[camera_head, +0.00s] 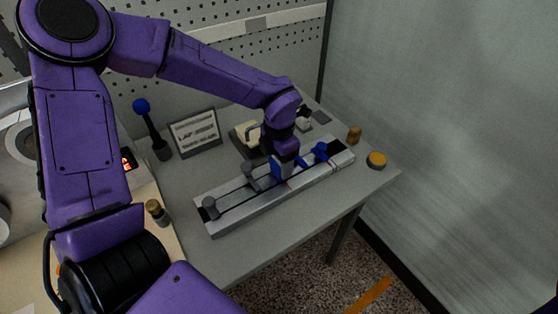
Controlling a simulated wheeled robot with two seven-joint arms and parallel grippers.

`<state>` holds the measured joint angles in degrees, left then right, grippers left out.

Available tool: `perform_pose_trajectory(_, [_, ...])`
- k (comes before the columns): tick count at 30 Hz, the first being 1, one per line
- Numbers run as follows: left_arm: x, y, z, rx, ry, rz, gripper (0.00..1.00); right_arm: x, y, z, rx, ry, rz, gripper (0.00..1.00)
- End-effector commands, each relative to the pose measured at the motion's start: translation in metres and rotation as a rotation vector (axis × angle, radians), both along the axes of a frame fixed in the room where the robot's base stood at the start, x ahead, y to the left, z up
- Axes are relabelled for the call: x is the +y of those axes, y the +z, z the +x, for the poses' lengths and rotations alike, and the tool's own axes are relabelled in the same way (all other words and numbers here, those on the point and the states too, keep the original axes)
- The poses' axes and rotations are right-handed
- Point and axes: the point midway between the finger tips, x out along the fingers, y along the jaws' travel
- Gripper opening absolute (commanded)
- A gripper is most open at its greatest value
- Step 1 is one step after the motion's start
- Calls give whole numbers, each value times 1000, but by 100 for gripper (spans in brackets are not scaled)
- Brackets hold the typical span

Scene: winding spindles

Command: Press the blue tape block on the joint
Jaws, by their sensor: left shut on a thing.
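My left gripper (284,160) reaches down over the long grey fixture (230,217) on the table. It is shut on a blue block (276,169), which shows just below it at the fixture's middle. The block looks low, at or just above the fixture's top; I cannot tell whether it touches. A dark line runs along the fixture, and the joint is hidden by the gripper and block. Another blue part (320,151) sits on the fixture to the right of the gripper. My right gripper is not in view.
Grey posts (249,170) stand on the fixture left of the gripper. Behind are a framed sign (195,132) and a blue-topped stick (150,124). A yellow button (376,159) and a brown cylinder (354,135) stand at the right end. The table front is clear.

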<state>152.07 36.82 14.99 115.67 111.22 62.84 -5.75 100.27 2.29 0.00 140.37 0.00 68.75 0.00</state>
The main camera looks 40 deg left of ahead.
Motion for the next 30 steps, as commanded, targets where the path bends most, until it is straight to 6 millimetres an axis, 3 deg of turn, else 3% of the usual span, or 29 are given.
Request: perform_pose_trajectory(30, [0,-10,0,0,0,0,28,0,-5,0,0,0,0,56])
